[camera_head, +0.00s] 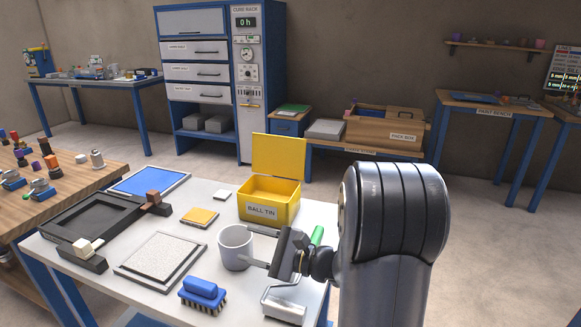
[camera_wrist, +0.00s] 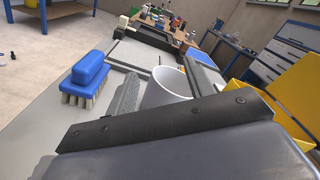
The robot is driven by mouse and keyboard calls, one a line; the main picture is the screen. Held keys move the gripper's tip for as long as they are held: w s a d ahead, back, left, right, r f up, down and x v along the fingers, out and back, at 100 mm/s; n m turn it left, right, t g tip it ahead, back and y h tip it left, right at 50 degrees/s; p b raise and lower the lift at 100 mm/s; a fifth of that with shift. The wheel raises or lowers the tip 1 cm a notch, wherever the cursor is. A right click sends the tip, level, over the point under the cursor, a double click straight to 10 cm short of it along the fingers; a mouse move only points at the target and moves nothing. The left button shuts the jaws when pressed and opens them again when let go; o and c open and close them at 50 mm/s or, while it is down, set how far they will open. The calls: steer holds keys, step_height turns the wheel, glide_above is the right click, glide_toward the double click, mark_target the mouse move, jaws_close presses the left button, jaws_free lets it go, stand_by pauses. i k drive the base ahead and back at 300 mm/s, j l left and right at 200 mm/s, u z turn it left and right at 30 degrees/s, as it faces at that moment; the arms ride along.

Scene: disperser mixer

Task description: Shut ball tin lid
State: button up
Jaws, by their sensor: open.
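The yellow ball tin (camera_head: 268,204), labelled BALL TIN, stands on the white table. Its yellow lid (camera_head: 279,155) is open, standing nearly upright at the tin's back edge. In the wrist view, yellow parts of the ball tin (camera_wrist: 300,90) show at the right edge, cut off by the frame. My gripper (camera_head: 256,248) is in front of the tin, low over the table beside a grey mug (camera_head: 236,248). In the wrist view, my gripper's fingers (camera_wrist: 165,85) are apart, with the mug (camera_wrist: 168,88) visible between and beyond them. I cannot tell whether they touch it.
A blue brush (camera_head: 203,294) lies at the table's front. A framed grey plate (camera_head: 160,260), a dark tray (camera_head: 95,215) and a yellow pad (camera_head: 199,217) lie to the left. A green-handled thing (camera_head: 317,236) is behind my gripper. The space above the tin looks clear.

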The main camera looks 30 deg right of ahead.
mark_target(281, 156)
steer(key=k+l, duration=0.1)
steer(key=l, duration=0.2)
steer(key=k+l, duration=0.1)
steer(key=l, duration=0.2)
steer(key=l+u, duration=0.1)
steer(key=l, duration=0.2)
steer(key=i+l+u, duration=0.15)
steer(key=l, duration=0.45)
steer(key=l+u, duration=0.1)
steer(key=l, duration=0.5)
steer(key=i+l+u, duration=0.15)
steer(key=l, duration=0.5)
steer(key=i+l+u, duration=0.1)
steer(key=i+l, duration=0.2)
steer(key=i, duration=0.15)
steer(key=i+l+u, duration=0.15)
steer(key=i+l, duration=0.2)
steer(key=i, duration=0.1)
